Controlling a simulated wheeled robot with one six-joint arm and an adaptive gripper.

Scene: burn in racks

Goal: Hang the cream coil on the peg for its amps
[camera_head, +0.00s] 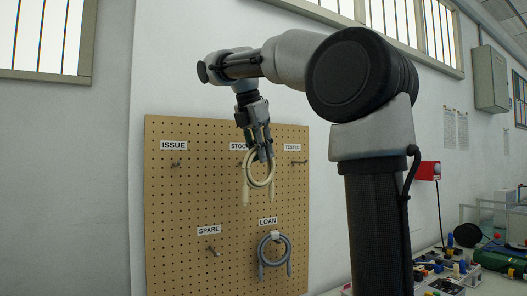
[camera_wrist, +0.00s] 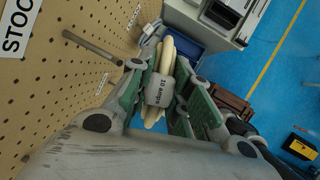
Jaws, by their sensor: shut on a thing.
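My gripper (camera_head: 262,152) is shut on the cream coil (camera_head: 261,183) and holds it in front of the upper middle of the pegboard (camera_head: 222,215). In the wrist view the coil (camera_wrist: 167,52) sits between the green-padded fingers. Its pale tag (camera_wrist: 160,90) faces the camera upside down and seems to read "10 amps". The board's labels read ISSUE (camera_head: 173,145), STOCK (camera_head: 238,146), TESTED (camera_head: 292,147), SPARE (camera_head: 209,230) and LOAN (camera_head: 268,221). A bare peg (camera_wrist: 92,47) shows near the STOCK label in the wrist view.
A grey coil (camera_head: 287,254) hangs under LOAN. The ISSUE peg (camera_head: 177,164), TESTED peg (camera_head: 299,161) and SPARE peg (camera_head: 214,251) are bare. A cluttered bench (camera_head: 475,289) stands at the lower right. No amp marks are legible on the board.

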